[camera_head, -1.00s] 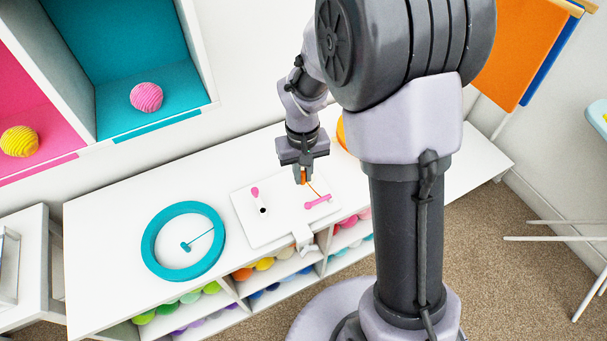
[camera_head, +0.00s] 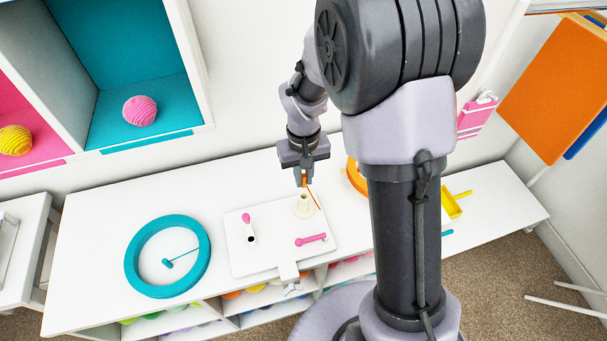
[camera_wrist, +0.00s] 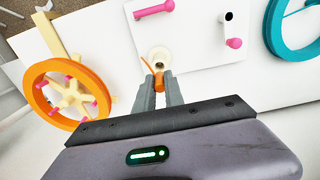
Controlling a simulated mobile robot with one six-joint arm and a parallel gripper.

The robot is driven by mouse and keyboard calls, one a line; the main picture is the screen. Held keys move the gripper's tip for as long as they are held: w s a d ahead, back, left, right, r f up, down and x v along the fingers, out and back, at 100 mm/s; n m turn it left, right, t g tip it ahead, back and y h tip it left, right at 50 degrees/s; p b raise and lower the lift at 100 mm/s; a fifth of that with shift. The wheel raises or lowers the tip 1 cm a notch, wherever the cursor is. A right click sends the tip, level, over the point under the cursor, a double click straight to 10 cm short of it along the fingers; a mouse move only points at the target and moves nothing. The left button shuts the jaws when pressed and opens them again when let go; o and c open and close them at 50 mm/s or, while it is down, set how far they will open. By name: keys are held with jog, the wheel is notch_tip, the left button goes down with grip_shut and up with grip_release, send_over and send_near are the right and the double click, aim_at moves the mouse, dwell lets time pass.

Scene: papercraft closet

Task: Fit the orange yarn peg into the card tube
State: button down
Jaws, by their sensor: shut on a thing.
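My gripper (camera_head: 304,181) is shut on the orange yarn peg (camera_wrist: 158,82), whose strand of orange yarn hangs to the right in the head view. The card tube (camera_head: 304,206) is cream and stands upright at the back of a white board (camera_head: 270,258). The peg is just above the tube in the head view. In the wrist view the tube's open mouth (camera_wrist: 159,64) shows just beyond the peg, which seems outside it. I cannot tell whether they touch.
The board also carries a pink peg lying flat (camera_head: 311,239) and an upright pink-topped piece (camera_head: 246,218) by a dark hole. A teal ring (camera_head: 132,262) lies left. An orange wheel (camera_wrist: 38,95) with pink pegs lies on the other side of the board.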

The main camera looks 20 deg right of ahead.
aim_at(304, 185)
jog(key=shift+d+f+b, duration=0.1)
jog(key=shift+f+b, duration=1.1)
jog(key=shift+f, duration=0.75)
jog(key=shift+f+b, duration=0.8)
jog(key=shift+f, duration=0.3)
jog(key=c, duration=1.3)
grip_release()
jog(key=shift+c, duration=0.2)
notch_tip(304, 185, up, 18)
jog(key=p, duration=0.7)
jog(key=shift+f, duration=0.25)
